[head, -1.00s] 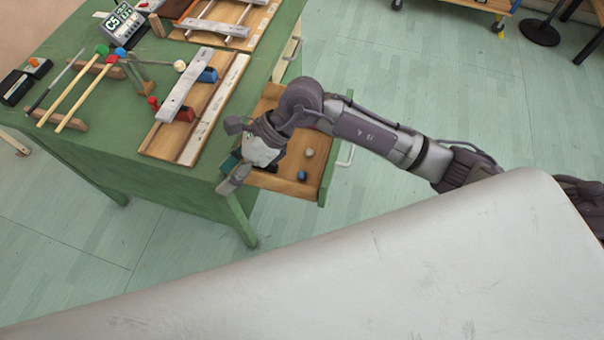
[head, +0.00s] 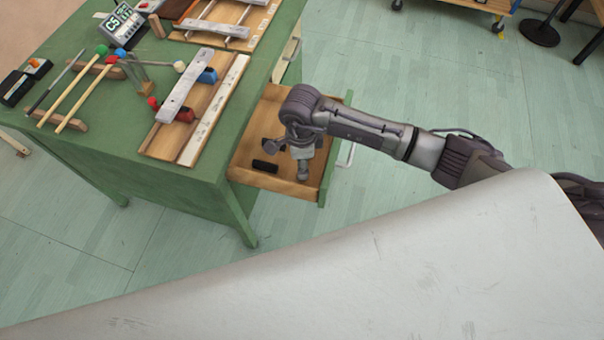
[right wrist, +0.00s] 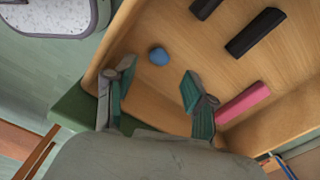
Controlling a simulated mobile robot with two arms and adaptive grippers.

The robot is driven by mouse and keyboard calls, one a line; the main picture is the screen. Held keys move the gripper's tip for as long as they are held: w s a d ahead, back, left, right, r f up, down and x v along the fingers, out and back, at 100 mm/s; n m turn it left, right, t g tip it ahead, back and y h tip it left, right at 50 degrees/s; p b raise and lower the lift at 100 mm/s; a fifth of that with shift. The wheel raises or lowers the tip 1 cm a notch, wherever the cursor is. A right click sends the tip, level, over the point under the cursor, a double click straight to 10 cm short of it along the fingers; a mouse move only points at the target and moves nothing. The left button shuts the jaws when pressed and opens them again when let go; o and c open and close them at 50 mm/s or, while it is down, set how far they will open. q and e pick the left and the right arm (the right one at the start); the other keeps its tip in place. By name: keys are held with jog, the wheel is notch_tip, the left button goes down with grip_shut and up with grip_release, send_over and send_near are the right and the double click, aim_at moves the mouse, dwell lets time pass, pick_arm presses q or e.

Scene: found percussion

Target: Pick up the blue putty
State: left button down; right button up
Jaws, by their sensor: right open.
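The blue putty (right wrist: 158,56) is a small round ball on the wooden floor of the open drawer (head: 285,184), seen in the right wrist view. In the head view my right gripper and wrist hide it. My right gripper (head: 287,160) is over the drawer, pointing down into it. In the right wrist view its two fingers (right wrist: 156,82) are spread apart with nothing between them. The putty appears just beyond the fingertips, between their lines, and apart from them. My left gripper is in neither view.
A black block (head: 265,166) lies in the drawer. The right wrist view shows dark blocks (right wrist: 255,32) and a pink block (right wrist: 243,102) right of the putty. Drawer walls surround them. The green desk (head: 120,160) beside it holds mallets (head: 75,95) and wooden boards.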

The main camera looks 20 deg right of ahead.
notch_tip(320, 180, down, 5)
jog(key=shift+d+f, duration=0.1)
jog(key=shift+c, duration=0.3)
jog(key=c, duration=0.8)
